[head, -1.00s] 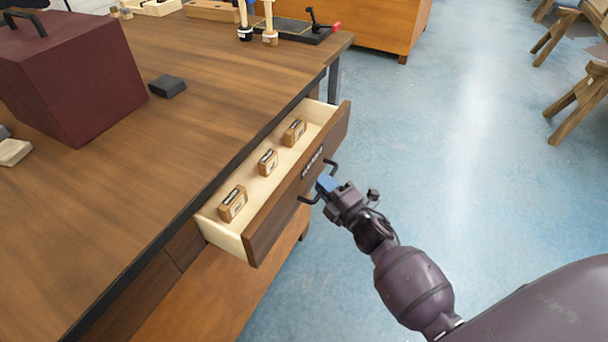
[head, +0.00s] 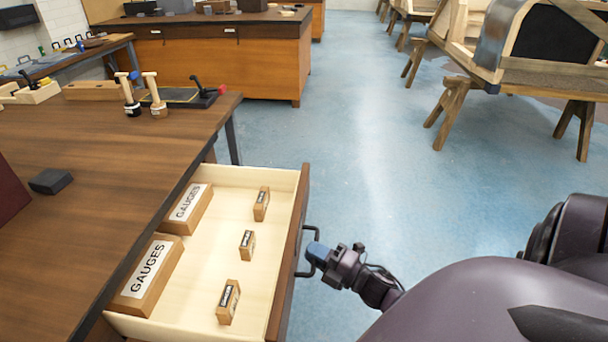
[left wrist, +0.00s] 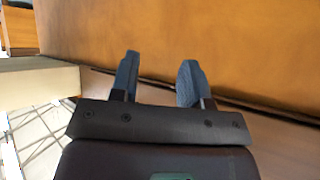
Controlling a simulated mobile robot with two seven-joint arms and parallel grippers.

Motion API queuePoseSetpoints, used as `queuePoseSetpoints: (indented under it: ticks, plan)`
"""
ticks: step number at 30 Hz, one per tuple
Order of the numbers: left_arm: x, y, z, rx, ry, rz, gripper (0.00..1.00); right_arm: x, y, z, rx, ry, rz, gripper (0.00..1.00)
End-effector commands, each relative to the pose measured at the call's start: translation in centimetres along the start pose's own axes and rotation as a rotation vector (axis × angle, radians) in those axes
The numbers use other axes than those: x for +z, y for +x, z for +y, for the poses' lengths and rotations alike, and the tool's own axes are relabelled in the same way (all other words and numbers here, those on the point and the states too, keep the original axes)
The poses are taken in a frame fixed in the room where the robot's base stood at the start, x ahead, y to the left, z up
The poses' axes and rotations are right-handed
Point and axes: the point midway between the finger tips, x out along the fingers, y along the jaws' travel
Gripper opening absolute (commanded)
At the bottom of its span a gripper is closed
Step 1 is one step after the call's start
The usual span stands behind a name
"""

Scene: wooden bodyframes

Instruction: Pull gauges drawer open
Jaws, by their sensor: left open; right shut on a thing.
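The gauges drawer (head: 291,255) stands pulled well out of the wooden workbench (head: 95,200). Inside it lie two larger wooden boxes labelled GAUGES, one farther back (head: 187,207) and one nearer (head: 148,272), and three small labelled wooden blocks (head: 247,243). The dark handle (head: 306,250) is on the drawer's front. My right gripper (head: 318,252) is shut on the handle from the right side. My left gripper (left wrist: 158,80) shows only in the left wrist view, open and empty, with a wooden panel beyond its fingers.
On the bench are a dark block (head: 50,181), two upright mallet-like tools (head: 154,97) and a black device (head: 195,97). Another wooden cabinet (head: 215,62) stands behind. Sawhorses (head: 452,110) stand at the far right. The blue floor right of the drawer is clear.

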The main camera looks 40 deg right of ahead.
Motion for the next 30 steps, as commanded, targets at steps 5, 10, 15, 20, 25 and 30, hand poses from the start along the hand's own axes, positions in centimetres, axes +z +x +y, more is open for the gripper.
queuePoseSetpoints:
  ticks: [5,10,15,20,25,30]
  plan:
    - [0.0,0.0,0.0,0.000,0.001,-0.001,0.43,0.1,-0.2,0.0,-0.001,0.001,0.000,0.00]
    - [0.1,0.0,0.0,0.000,-0.001,-0.001,0.43,0.1,-0.2,0.0,-0.001,0.001,0.000,0.00]
    - [0.0,0.0,0.2,-0.001,-0.007,0.000,0.43,0.1,-0.2,0.0,-0.001,0.000,0.000,0.29]
    - [0.0,0.1,0.3,-0.002,-0.015,0.001,0.43,0.1,-0.2,0.0,-0.001,0.000,0.000,0.37]
    - [0.0,0.0,0.3,-0.002,-0.015,0.001,0.43,0.1,-0.2,0.0,-0.001,0.000,0.000,0.37]
    - [0.1,0.0,0.2,-0.001,-0.012,-0.001,0.43,0.1,-1.5,-0.1,-0.002,0.001,-0.001,0.37]
